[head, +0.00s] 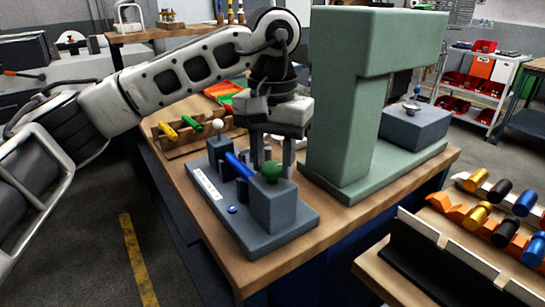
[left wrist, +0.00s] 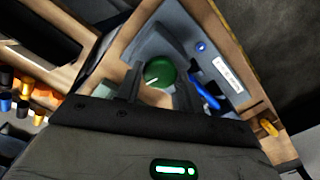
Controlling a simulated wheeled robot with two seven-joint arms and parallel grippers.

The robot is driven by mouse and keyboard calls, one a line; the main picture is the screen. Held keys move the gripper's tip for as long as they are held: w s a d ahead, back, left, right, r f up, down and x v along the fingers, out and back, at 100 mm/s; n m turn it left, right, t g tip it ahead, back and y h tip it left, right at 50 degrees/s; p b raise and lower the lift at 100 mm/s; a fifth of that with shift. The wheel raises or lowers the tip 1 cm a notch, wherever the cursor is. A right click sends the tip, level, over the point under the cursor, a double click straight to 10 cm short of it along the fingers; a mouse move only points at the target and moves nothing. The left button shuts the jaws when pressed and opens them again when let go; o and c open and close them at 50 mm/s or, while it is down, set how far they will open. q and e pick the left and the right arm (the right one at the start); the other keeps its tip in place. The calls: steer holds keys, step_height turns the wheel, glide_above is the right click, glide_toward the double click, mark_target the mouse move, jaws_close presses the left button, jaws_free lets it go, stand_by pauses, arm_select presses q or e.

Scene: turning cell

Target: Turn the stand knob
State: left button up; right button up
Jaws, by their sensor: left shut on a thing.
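The green knob (head: 271,172) sits on top of the upright block of a grey stand (head: 275,242) on the wooden bench. My left gripper (head: 272,160) points down at the knob, with one finger on each side of it. In the left wrist view the round green knob (left wrist: 159,72) lies between the two fingertips (left wrist: 158,84), and a light line marks its face. The gripper is shut on the knob. The fingers hide part of the stand in the head view. My right gripper is in neither view.
The stand also bears a blue lever (head: 238,166), a white ball knob (head: 218,125) and a blue button (head: 232,210). A tall green column (head: 342,130) stands close on the right. A wooden tray with coloured handles (head: 180,134) lies behind.

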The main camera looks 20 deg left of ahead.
mark_target(273, 166)
arm_select(q)
steer(key=shift+r, duration=0.15)
steer(key=o, duration=1)
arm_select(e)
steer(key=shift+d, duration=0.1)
arm_select(q)
step_height(273, 166, up, 16)
steer(key=shift+f+p, duration=0.1)
steer(key=shift+p, duration=1.15)
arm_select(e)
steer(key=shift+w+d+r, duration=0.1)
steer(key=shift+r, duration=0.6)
